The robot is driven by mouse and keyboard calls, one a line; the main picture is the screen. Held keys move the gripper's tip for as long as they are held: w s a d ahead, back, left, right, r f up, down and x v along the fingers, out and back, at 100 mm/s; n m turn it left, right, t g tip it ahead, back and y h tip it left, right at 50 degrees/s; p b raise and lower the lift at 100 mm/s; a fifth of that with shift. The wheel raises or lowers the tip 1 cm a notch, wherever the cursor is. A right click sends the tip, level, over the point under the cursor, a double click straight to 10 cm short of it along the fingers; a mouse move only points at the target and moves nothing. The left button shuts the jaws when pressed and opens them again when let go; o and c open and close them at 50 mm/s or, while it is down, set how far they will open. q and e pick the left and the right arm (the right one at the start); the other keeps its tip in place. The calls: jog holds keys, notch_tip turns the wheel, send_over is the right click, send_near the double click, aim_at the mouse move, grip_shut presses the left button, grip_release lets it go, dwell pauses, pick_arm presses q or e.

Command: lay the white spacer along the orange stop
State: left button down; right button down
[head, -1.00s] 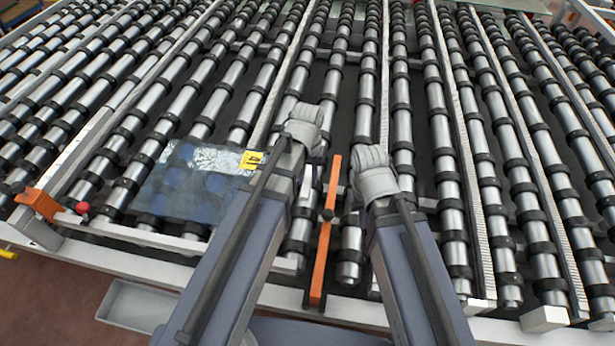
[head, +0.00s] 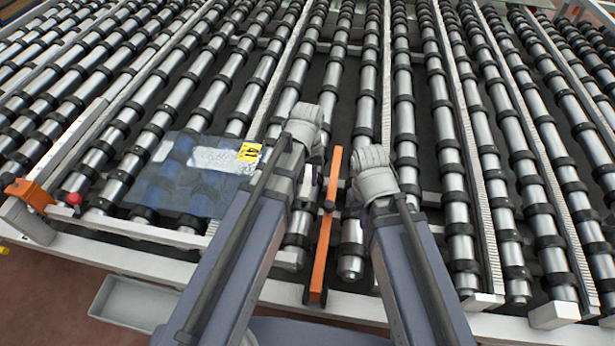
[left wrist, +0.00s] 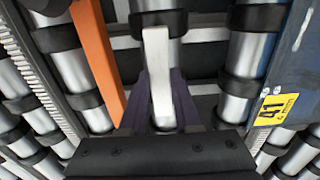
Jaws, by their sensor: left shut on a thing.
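The orange stop (head: 324,240) is a long narrow bar with a dark knob, lying lengthwise between my two forearms in the head view. It also shows at the upper left in the left wrist view (left wrist: 97,55). The white spacer (left wrist: 158,75) is a slim white bar between the fingers of my left gripper (left wrist: 161,100). My left gripper is shut on it. In the wrist view the spacer is right of the stop, with a gap between them. In the head view only a small white part shows beside my left forearm (head: 306,184). My right gripper's fingers are hidden by its arm.
A bluish glass sheet (head: 180,190) with a yellow label lies on the rollers at the left. Black-ringed metal rollers (head: 440,150) fill the bed. An orange block (head: 30,194) and a red knob (head: 73,199) are at the left edge. A grey tray (head: 130,303) is at the front.

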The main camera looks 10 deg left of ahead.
pick_arm(q)
jog(key=shift+f+b, duration=0.65)
jog(key=shift+f, duration=0.05)
pick_arm(e)
jog(key=shift+f, duration=0.65)
pick_arm(q)
jog(key=c, duration=0.5)
grip_release()
jog(key=shift+c, duration=0.2)
jog(key=shift+r, duration=0.15)
pick_arm(e)
jog(key=shift+r, duration=0.15)
